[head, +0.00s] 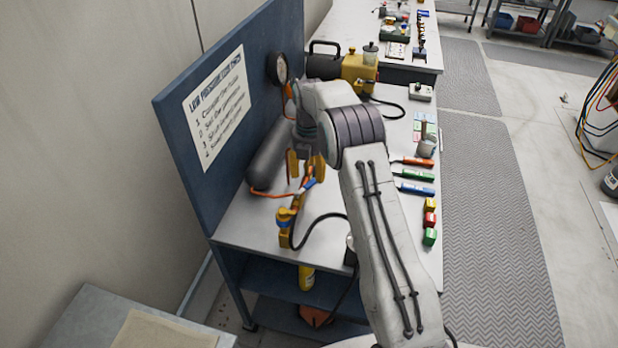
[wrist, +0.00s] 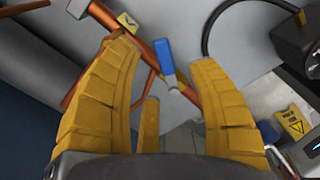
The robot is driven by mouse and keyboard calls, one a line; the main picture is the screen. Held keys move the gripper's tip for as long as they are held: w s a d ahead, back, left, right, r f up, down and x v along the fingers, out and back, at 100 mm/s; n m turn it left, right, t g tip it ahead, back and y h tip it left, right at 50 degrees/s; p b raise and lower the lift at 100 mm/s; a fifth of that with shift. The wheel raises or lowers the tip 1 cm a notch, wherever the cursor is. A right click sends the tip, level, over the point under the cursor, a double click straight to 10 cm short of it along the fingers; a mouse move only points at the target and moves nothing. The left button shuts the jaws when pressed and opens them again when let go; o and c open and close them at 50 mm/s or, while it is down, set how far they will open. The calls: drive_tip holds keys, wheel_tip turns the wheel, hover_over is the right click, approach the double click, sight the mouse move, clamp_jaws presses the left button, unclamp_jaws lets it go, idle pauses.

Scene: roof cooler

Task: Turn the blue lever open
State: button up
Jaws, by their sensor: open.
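The blue lever (wrist: 165,57) sits on an orange-brown pipe (wrist: 130,37) in the wrist view, just beyond and between my finger tips. In the head view the blue lever (head: 310,184) shows as a small blue piece beside my fingers. My gripper (wrist: 170,50) has its yellow fingers spread wide, with nothing held between them. In the head view my gripper (head: 305,178) points down over the pipe on the bench. A yellow tag (wrist: 127,21) sits by the pipe. I cannot tell whether any finger touches the lever.
A dark grey cylinder (head: 270,154) lies left of my gripper, before a blue back panel (head: 176,118) with a printed sheet. A pipe fitting with a blue part (head: 285,218) stands nearer, with a black hose. Screwdrivers (head: 418,175) and coloured blocks (head: 430,219) lie on the right.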

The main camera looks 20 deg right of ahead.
sight(309, 181)
wheel_tip(309, 181, up, 8)
idle(0.5)
drive_tip(key=shift+o, duration=0.2)
drive_tip(key=shift+r, duration=0.1)
drive_tip(key=shift+c, duration=0.2)
